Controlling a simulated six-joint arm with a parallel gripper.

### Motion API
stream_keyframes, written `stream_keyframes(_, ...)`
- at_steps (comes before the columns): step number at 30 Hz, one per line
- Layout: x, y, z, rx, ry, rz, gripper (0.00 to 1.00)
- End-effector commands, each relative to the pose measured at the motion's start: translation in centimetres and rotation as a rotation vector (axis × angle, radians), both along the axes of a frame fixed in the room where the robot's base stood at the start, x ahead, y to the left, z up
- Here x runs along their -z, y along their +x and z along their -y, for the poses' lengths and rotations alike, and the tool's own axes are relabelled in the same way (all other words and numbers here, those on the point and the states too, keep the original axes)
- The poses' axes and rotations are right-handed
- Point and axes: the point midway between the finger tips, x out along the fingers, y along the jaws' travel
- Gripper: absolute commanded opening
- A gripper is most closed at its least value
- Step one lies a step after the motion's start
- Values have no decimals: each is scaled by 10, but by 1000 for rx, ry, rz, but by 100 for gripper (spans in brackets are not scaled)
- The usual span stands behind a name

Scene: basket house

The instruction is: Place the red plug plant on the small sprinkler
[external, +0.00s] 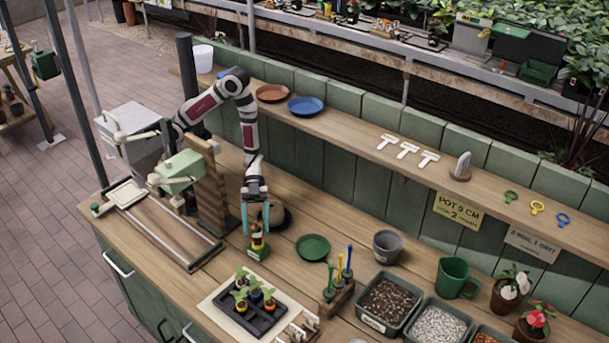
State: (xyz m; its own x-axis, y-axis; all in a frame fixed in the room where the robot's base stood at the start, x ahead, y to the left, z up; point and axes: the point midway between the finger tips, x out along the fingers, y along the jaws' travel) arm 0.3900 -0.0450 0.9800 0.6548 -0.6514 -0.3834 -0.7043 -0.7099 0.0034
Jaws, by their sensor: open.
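My gripper (257,228), with teal fingers, points down at the middle of the bench. Its fingers are open, on either side of the top of a small upright item (257,241) with orange-red and yellow on it. That item stands on a small green base (258,253). I cannot tell clearly whether it is the red plug plant, the small sprinkler, or one on the other. The fingers hide part of its top, and contact is not clear. A dark plug tray (262,325) at the front holds several seedlings with yellow and blue plugs.
A green saucer (313,247) lies just right of the gripper. A wooden holder with coloured tools (338,298), a grey pot (387,246) and a bin of soil (388,302) stand further right. A wooden post and green device (180,172) stand to the left.

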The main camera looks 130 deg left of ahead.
Motion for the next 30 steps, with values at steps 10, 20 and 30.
stream_keyframes(10,-51,-32,-33,1,6,7,66)
stream_keyframes(20,-87,-25,-41,-35,116,11,66)
stream_keyframes(30,-119,-92,-146,-559,865,-413,66)
